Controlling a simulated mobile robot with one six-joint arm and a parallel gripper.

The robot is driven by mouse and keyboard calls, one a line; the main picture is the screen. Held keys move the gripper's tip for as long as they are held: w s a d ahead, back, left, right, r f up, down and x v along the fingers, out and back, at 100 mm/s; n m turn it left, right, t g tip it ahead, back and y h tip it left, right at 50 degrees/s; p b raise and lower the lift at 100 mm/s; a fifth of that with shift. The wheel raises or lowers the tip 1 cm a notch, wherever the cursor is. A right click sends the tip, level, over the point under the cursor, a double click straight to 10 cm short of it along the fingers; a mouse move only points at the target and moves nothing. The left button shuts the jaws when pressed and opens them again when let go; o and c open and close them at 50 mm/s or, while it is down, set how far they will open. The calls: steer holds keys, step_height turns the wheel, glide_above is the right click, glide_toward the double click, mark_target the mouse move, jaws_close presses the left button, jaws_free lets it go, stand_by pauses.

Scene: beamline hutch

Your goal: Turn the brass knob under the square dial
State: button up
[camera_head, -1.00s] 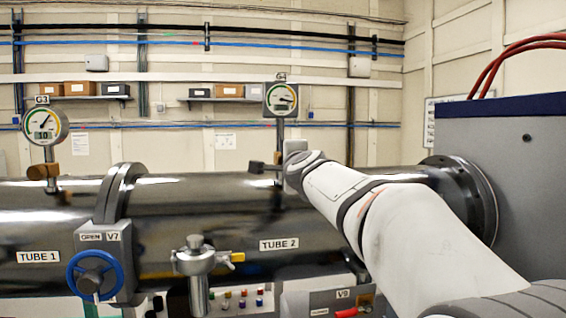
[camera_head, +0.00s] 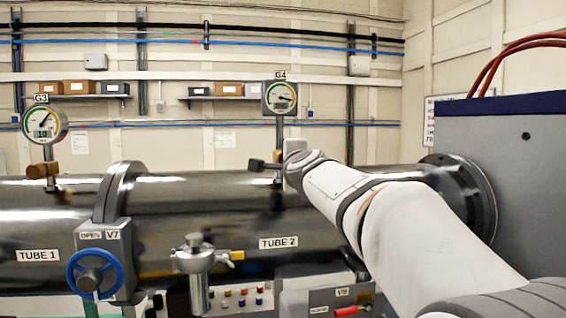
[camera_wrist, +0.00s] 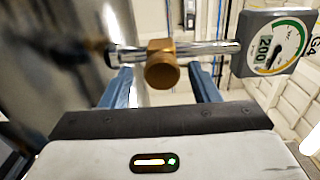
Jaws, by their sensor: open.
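The square dial (camera_head: 280,97), labelled G4, stands on a thin stem above TUBE 2 in the head view. In the wrist view the dial (camera_wrist: 274,44) is at the upper right, tilted. The brass knob (camera_wrist: 162,70) is on the dial's metal stem, near the middle of the wrist view. My gripper (camera_wrist: 161,84) is open, its two blue-grey fingers on either side of the knob in the picture. I cannot tell whether they touch it. In the head view my wrist hides most of the knob and gripper.
A round dial (camera_head: 44,124), labelled G3, with its own brass knob (camera_head: 42,170), stands at the left. The dark tube (camera_head: 190,210) runs below my gripper. A blue handwheel (camera_head: 95,273) and a valve (camera_head: 195,258) are in front. A grey cabinet (camera_head: 500,190) stands right.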

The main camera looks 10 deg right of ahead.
steer(key=shift+s, duration=0.1)
steer(key=s, duration=0.7)
steer(key=shift+s, duration=0.35)
steer(key=s+a+f+n+g+y, duration=0.1)
steer(key=s+a+f+n+g, duration=0.2)
steer(key=f, duration=0.4)
steer(key=s+f+n+g+y, duration=0.1)
steer(key=s+f+n+g, duration=0.2)
steer(key=f, duration=0.4)
steer(key=s+a+f+n+g+y, duration=0.1)
steer(key=s+a+f+n, duration=0.15)
steer(key=f+n, duration=0.35)
steer(key=s+d+f+n+g+h, duration=0.1)
steer(key=s+d+f+n+g, duration=0.1)
steer(key=s+f, duration=0.7)
steer(key=s+d+f+n+g+h+p, duration=0.1)
steer(key=s+f+n+g, duration=0.3)
steer(key=s+f, duration=0.5)
steer(key=shift+s+d+f+g+h, duration=0.15)
steer(key=shift+s+d+g+h, duration=0.35)
steer(key=shift+d+g, duration=0.5)
